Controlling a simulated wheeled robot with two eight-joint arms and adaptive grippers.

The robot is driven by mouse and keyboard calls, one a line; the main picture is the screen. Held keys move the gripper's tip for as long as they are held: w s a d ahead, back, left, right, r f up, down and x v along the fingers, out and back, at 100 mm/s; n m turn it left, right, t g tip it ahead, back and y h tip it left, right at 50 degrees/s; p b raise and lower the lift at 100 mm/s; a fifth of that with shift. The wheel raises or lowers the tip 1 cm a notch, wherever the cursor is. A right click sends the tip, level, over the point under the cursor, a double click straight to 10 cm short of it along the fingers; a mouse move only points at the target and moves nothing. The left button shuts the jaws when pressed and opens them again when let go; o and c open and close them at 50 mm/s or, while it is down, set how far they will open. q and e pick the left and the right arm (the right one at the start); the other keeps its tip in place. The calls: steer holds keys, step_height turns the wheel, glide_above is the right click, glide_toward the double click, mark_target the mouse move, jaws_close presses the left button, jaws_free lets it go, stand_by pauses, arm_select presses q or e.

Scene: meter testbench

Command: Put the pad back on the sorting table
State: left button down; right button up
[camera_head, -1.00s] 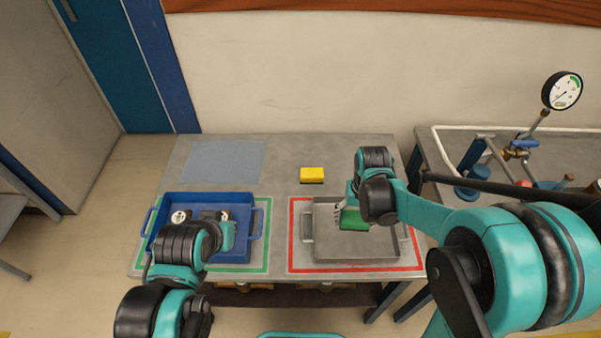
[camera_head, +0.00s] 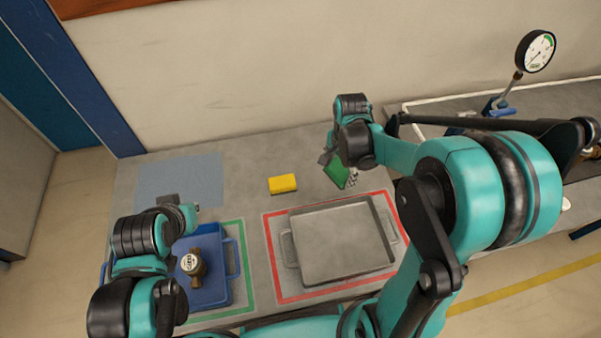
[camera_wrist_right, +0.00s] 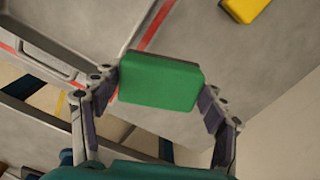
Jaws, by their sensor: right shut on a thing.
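The green pad (camera_head: 338,173) is held by my right gripper (camera_head: 345,172) behind the grey tray in the head view. In the right wrist view the pad (camera_wrist_right: 161,82) sits between both fingers of the right gripper (camera_wrist_right: 160,88), above the table. The sorting table (camera_head: 238,170) is a grey top with a red-outlined and a green-outlined area. A yellow block (camera_head: 283,184) lies on it, left of the held pad; it also shows in the right wrist view (camera_wrist_right: 243,8). My left gripper (camera_head: 190,208) is over the blue tray's far side, its fingers mostly hidden by the arm.
An empty grey tray (camera_head: 345,262) stands in the red outline. A blue tray (camera_head: 212,293) with a brass meter (camera_head: 193,263) stands in the green outline. A blue-grey patch (camera_head: 180,180) at the back left is mostly clear. A bench with a pressure gauge (camera_head: 536,51) is at right.

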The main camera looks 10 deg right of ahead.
steer(key=b, duration=0.2)
glide_above(310, 181)
step_height(310, 181, down, 6)
steer(key=shift+r, duration=0.25)
step_height(310, 181, down, 3)
steer(key=shift+f+b, duration=0.15)
steer(key=shift+b, duration=0.8)
steer(key=shift+f, duration=0.35)
steer(key=shift+f, duration=0.1)
steer(key=o, duration=1.6)
steer(key=shift+c, duration=0.2)
